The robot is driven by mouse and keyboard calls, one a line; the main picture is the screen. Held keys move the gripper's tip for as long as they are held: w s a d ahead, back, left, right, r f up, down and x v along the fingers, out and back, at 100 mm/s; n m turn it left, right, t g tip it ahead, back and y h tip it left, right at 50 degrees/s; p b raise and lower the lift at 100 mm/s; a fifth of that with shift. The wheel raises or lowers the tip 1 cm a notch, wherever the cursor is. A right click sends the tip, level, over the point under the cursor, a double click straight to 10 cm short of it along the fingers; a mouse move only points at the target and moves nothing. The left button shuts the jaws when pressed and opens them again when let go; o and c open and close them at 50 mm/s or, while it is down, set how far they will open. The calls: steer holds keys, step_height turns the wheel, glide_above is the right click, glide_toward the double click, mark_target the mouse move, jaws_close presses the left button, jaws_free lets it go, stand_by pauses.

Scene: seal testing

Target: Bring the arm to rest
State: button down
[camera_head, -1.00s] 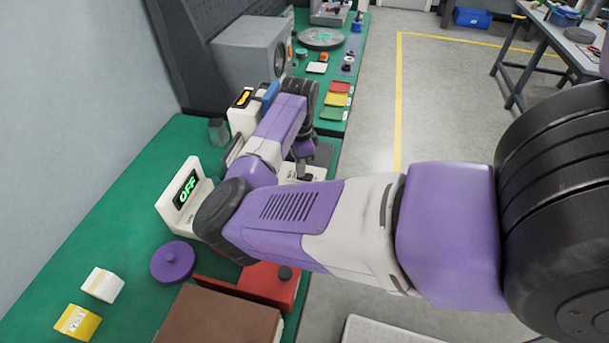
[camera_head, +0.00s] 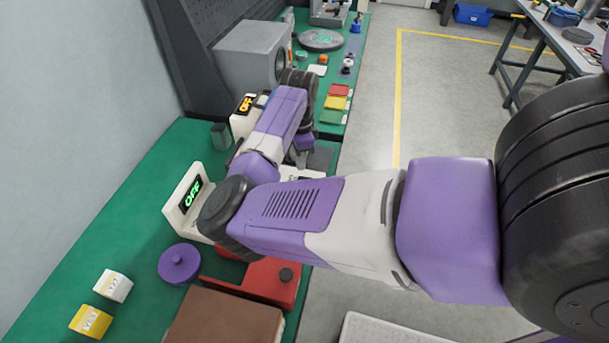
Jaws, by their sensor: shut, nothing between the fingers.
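My arm reaches from the right edge across the green bench and folds back toward its far part. My gripper (camera_head: 302,158) points down beyond the dark wrist, above a grey plate (camera_head: 320,158). It is small and partly hidden by the arm, and it is shut with nothing seen in it.
Yellow (camera_head: 90,320) and white (camera_head: 113,285) boxes sit left. A grey machine (camera_head: 250,58) stands behind.

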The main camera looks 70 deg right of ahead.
steer(key=shift+r+p, duration=0.55)
steer(key=shift+r, duration=0.4)
